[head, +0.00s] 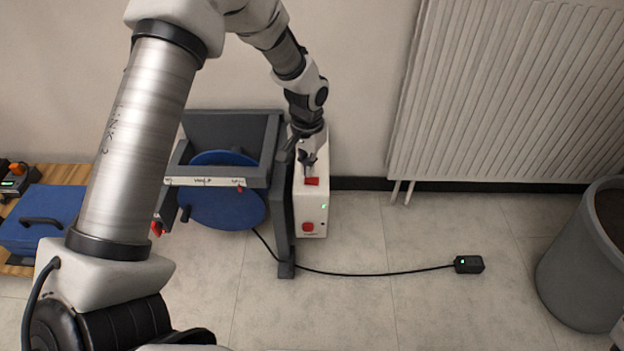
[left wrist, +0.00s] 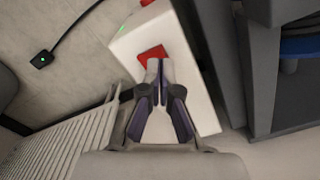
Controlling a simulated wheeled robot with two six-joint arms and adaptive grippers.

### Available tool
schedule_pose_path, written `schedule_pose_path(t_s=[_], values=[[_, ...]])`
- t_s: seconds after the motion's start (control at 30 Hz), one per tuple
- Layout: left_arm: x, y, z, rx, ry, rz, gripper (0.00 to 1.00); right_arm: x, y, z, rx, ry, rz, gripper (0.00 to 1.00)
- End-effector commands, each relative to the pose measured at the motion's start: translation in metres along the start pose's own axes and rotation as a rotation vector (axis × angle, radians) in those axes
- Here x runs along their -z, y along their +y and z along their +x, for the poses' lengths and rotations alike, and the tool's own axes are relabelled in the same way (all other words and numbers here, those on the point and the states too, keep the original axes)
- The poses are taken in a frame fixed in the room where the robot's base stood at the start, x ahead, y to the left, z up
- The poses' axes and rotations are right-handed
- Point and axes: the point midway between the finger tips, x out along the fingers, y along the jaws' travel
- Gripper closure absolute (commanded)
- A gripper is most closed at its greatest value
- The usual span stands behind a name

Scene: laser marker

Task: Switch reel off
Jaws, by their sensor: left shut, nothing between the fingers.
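The blue reel (head: 222,203) hangs in a dark grey stand (head: 283,215) left of centre in the head view. A white control box (head: 312,212) stands at the stand's right side, with a red switch (head: 311,181) on its top, a small green light and a round red button (head: 307,227) on its front. My left gripper (head: 307,165) is shut and empty, pointing down over the box. In the left wrist view its fingertips (left wrist: 159,66) are at the red switch (left wrist: 151,54) and cover part of it; I cannot tell if they touch. My right gripper is not in view.
A black cable runs over the tiled floor to a small black box (head: 469,264) with a green light. A grey bin (head: 585,262) stands at the right, a white radiator (head: 510,90) on the wall. A blue case (head: 40,222) lies at the left.

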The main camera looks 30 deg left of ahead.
Motion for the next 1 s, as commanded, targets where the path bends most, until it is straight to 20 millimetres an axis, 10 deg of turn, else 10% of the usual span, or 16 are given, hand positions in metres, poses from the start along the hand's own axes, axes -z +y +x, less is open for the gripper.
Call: schedule_pose_path(t_s=[1.0], values=[[0.000, 0.000, 0.014, 0.000, 0.000, 0.000, 1.00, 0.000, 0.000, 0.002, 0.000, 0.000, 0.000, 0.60]])
